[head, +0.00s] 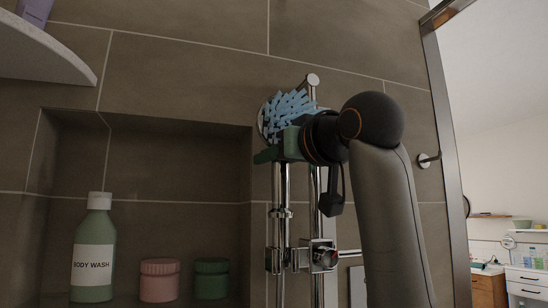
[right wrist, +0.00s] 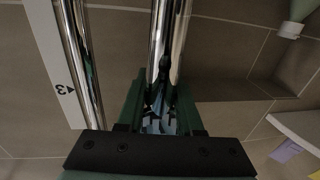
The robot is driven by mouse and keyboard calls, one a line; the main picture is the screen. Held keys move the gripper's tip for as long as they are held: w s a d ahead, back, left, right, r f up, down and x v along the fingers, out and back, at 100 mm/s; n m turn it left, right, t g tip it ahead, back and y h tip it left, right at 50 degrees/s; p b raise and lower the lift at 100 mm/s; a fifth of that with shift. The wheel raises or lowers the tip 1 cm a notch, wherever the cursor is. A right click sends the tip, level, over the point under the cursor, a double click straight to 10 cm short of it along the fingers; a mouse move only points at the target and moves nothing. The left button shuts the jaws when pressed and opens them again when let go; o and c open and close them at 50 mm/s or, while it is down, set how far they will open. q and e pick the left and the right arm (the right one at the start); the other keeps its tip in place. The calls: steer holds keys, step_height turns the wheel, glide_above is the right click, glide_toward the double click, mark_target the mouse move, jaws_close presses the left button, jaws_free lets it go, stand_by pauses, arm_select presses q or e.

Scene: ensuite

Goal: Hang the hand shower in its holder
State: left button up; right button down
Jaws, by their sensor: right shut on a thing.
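The hand shower (head: 279,185) is upright in the head view, its chrome handle running down beside the wall rail (head: 316,205). Its round head at the top carries light-blue, bristle-like pieces. My right gripper (head: 283,147) has green fingers shut on it just below the head. The right wrist view shows the chrome handle (right wrist: 168,55) between the green fingers (right wrist: 160,112). My left gripper is out of view.
A wall niche at left holds a body wash bottle (head: 94,250), a pink jar (head: 160,280) and a green jar (head: 211,279). A pale corner shelf (head: 45,50) juts in at upper left. A metal-framed edge (head: 440,120) stands at right.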

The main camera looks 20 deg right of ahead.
mark_target(274, 181)
steer(key=shift+f+b, duration=1.05)
steer(key=shift+f, duration=0.55)
steer(key=shift+f+b, duration=0.25)
steer(key=shift+b, duration=0.15)
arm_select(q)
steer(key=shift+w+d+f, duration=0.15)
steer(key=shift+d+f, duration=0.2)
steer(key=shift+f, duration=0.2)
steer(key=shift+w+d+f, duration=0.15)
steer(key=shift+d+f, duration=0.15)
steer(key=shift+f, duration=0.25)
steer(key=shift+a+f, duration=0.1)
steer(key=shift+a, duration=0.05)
arm_select(e)
steer(key=shift+c, duration=2.4)
jaws_free()
steer(key=shift+f, duration=0.1)
